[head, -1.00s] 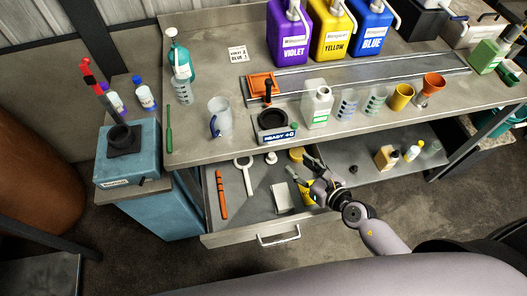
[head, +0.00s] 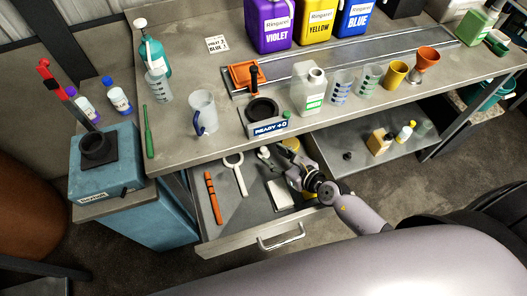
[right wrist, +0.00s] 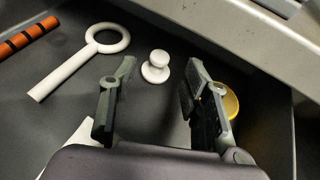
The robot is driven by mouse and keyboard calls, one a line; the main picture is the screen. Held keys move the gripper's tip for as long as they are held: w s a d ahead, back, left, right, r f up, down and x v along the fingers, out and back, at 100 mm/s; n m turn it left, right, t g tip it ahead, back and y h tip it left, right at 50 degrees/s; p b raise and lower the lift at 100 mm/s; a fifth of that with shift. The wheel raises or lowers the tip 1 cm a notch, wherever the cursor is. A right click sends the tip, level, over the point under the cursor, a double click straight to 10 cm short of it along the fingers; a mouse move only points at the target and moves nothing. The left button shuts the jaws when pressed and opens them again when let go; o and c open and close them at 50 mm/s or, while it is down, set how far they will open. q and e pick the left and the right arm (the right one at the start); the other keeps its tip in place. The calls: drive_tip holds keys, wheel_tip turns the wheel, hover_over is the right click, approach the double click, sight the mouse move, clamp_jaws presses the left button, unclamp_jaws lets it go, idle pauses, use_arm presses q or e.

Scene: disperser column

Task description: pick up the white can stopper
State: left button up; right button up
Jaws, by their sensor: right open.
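The white can stopper (right wrist: 156,66), a small knob with a round base, stands in the open drawer (head: 246,208). It also shows small in the head view (head: 264,152), below the bench's front edge. My right gripper (head: 284,168) reaches into the drawer just right of the stopper. In the right wrist view my right gripper (right wrist: 160,92) is open and empty. The stopper shows between its two fingers, a little beyond the tips, and looks untouched. My left gripper is out of view.
A white ring-ended tool (right wrist: 80,60) and an orange-black tool (right wrist: 27,37) lie left of the stopper. A yellow round item (right wrist: 231,101) lies behind the right finger. A white block (head: 280,194) lies nearer the drawer front. The bench edge (head: 225,153) overhangs the drawer's back.

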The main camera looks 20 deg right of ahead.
sight(264, 149)
drive_tip(key=x, duration=0.4)
drive_tip(key=shift+w+a, duration=0.1)
drive_tip(key=shift+r, duration=0.1)
drive_tip(key=shift+c, duration=0.4)
drive_tip(key=c, duration=0.8)
drive_tip(key=shift+o, duration=0.2)
drive_tip(key=shift+s+d+r, duration=0.2)
drive_tip(key=shift+s+r, duration=0.2)
drive_tip(key=shift+s, duration=0.05)
drive_tip(key=r+v, duration=0.1)
drive_tip(key=v, duration=1.4)
drive_tip(key=shift+w+r, duration=0.3)
